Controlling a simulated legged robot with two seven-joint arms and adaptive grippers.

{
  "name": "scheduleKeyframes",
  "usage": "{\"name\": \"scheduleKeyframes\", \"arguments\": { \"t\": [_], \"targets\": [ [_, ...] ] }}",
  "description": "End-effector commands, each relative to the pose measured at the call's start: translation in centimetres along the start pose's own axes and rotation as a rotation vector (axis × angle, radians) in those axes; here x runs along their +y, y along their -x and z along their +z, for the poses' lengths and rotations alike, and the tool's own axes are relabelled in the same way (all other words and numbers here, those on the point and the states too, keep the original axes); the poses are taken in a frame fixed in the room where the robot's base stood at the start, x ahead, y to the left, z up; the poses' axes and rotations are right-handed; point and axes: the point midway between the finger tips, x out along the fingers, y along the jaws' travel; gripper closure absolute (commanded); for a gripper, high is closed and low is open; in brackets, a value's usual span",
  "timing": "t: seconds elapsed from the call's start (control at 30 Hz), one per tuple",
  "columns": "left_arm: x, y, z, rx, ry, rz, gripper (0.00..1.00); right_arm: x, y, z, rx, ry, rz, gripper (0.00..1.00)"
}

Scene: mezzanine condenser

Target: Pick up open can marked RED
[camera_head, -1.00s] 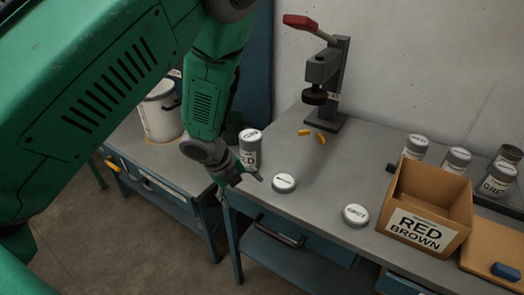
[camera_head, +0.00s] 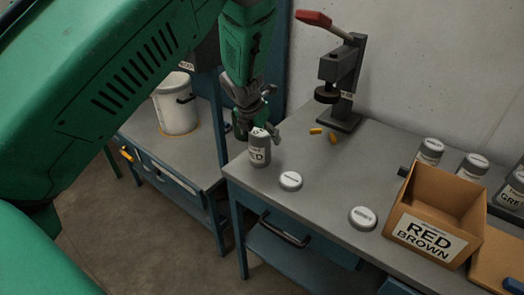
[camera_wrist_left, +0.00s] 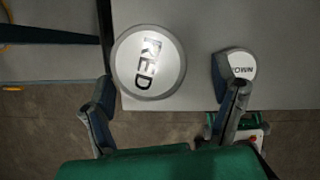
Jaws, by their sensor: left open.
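The grey can marked RED (camera_head: 260,150) stands upright near the left end of the bench. In the left wrist view its round pale top (camera_wrist_left: 148,62), lettered RED, shows from above; no opening is visible in it. My left gripper (camera_head: 257,128) is open and points down over the can, with fingers around its upper part in the head view. In the left wrist view the can top lies nearer the left finger, and I cannot tell whether they touch. My right gripper is not in view.
A white round lid (camera_head: 290,180) lies right of the can; another lid (camera_head: 362,218) is farther right. A RED BROWN cardboard box (camera_head: 426,237), more cans (camera_head: 430,152) and a lever press (camera_head: 342,85) stand beyond. A white bucket (camera_head: 175,104) is on the left table.

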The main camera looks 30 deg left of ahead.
Motion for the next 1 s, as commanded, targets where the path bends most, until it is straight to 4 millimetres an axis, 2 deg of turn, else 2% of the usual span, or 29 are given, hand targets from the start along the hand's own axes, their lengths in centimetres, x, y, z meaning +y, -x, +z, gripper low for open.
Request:
{"name": "scheduleKeyframes", "arguments": {
  "t": [0.33,0.47,0.67,0.7,0.9,1.0],
  "targets": [
    [0.7,-4.7,-0.2,0.002,0.005,-0.004,0.2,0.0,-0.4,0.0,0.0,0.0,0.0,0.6],
    [0.5,-5.3,-0.2,0.0,0.004,-0.002,0.2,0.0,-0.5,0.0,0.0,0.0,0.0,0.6],
    [0.3,-5.3,-0.2,0.0,0.002,0.0,0.2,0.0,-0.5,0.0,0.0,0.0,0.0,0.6],
    [0.3,-5.3,-0.2,0.0,0.002,0.0,0.27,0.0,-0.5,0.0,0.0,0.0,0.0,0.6],
    [0.5,-5.4,-0.2,0.001,0.003,-0.002,0.94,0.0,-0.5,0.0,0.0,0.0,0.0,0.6],
    [0.5,-5.5,-0.3,0.003,0.004,-0.003,0.95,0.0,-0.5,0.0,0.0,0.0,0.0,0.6]
  ]
}}
